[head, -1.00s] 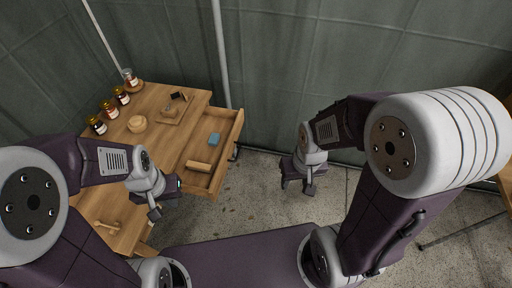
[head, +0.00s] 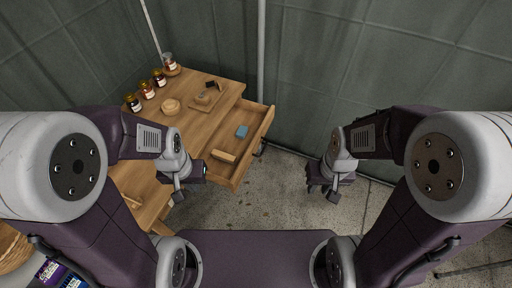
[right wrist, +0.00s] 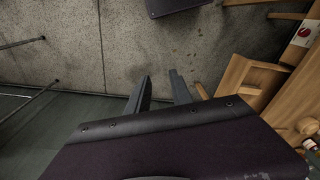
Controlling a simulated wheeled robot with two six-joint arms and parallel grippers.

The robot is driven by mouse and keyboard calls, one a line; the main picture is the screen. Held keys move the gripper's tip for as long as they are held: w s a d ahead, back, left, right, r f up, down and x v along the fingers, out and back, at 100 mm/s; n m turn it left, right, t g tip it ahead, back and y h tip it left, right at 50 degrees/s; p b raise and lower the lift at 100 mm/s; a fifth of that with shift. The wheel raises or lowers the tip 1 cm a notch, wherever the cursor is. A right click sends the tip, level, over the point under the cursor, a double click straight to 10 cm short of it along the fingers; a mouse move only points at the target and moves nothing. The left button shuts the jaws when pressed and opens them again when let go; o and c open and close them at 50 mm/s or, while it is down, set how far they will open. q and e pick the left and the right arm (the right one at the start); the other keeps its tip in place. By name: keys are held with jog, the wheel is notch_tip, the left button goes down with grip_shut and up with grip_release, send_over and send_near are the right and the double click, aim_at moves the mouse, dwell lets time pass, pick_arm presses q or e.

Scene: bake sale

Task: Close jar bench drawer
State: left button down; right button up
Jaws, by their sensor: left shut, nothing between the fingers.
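The jar bench (head: 196,122) is a wooden table left of centre in the head view. Its drawer (head: 264,133) is pulled open on the right side. A blue block (head: 241,131) and a light wooden block (head: 223,156) lie inside the drawer. My left gripper (head: 180,195) is shut and empty, beside the drawer's near end; I cannot tell whether it touches. My right gripper (head: 328,192) hangs over the floor, right of and apart from the drawer. In the right wrist view its two fingers (right wrist: 160,88) are spread with nothing between them.
Several jars (head: 147,89) stand along the bench's back left edge, near a round wooden item (head: 171,105) and a small board (head: 205,99). A basket (head: 12,250) shows at lower left. Concrete floor (head: 285,175) is clear right of the drawer; a fabric wall (head: 340,70) stands behind.

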aim_at(249, 160)
jog(key=shift+s+a+r+m+g, duration=0.1)
jog(key=shift+s+a+m+g, duration=0.3)
jog(key=shift+s, duration=0.45)
grip_shut()
jog(key=w+a+r+m+g+y+b, duration=0.1)
jog(key=w+a+m+g+y+b, duration=0.1)
jog(key=w+a+m+y, duration=0.4)
jog(key=w+a+r+m+g+y+b, duration=0.15)
jog(key=a+y, duration=0.25)
jog(key=a, duration=0.4)
jog(key=w+d+f+m+t+y+b, duration=0.2)
jog(key=w+f+m+t+y, duration=0.15)
jog(key=w+f, duration=0.2)
jog(key=w+d+f+m+t+y+b, duration=0.2)
jog(key=w+f+m+y+b, duration=0.15)
jog(key=w, duration=0.35)
jog(key=s+d+f+m+t+b, duration=0.1)
jog(key=d+f+m+t, duration=0.15)
jog(key=f, duration=0.55)
jog(key=s+d+f+m+t+b, duration=0.15)
jog(key=d+f+m, duration=0.25)
jog(key=f, duration=0.5)
jog(key=shift+t+h, duration=0.3)
jog(key=shift+t, duration=0.1)
jog(key=x, duration=1.5)
jog(key=shift+w+d+r, duration=0.1)
jog(key=shift+w+r, duration=0.1)
jog(key=shift+r, duration=0.15)
